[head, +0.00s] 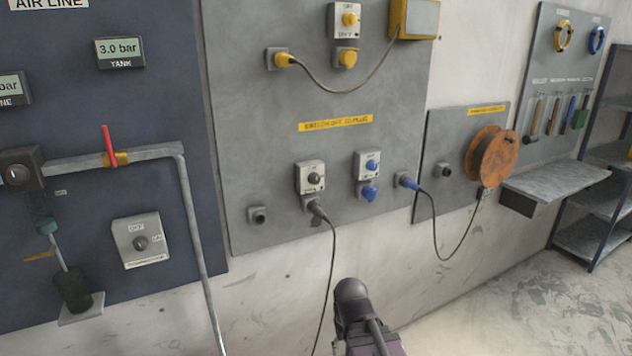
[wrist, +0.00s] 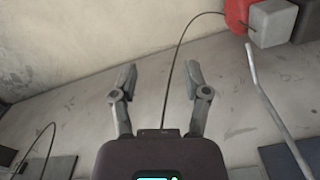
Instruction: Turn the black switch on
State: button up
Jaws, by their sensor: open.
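The black switch (head: 314,178) is a black round knob on a pale box on the grey panel. A black plug (head: 312,204) sits in the socket under it, with a cable hanging down. The knob's exact setting is too small to read. My gripper (wrist: 159,82) is in the wrist view with its two fingers spread and nothing held between them. A dark cable shows behind the gap. In the head view part of my arm shows at the bottom, below the panel; the fingertips cannot be made out there.
A blue switch (head: 370,165) sits right of the black one, with a blue plug (head: 406,181) and cable beyond. A yellow switch (head: 347,19) is above. A dark-knobbed OFF/ON switch (head: 141,242) and a grey pipe (head: 196,230) are left. An orange reel (head: 494,157) is right.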

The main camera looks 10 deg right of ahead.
jog(key=shift+o, duration=0.5)
jog(key=shift+w, duration=0.1)
jog(key=w+a+r+n+t+y+p, duration=0.25)
jog(key=w+a+r+y, duration=0.2)
jog(key=w, duration=0.45)
jog(key=t+y+p, duration=0.2)
jog(key=t+p, duration=0.3)
jog(key=t, duration=1)
send_near(317, 181)
jog(key=s, duration=0.2)
jog(key=s+d, duration=0.1)
jog(key=shift+r+g, duration=0.25)
jog(key=shift+r, duration=0.15)
jog(key=x, duration=1.3)
jog(key=shift+w+f, duration=0.15)
jog(key=shift+w, duration=0.2)
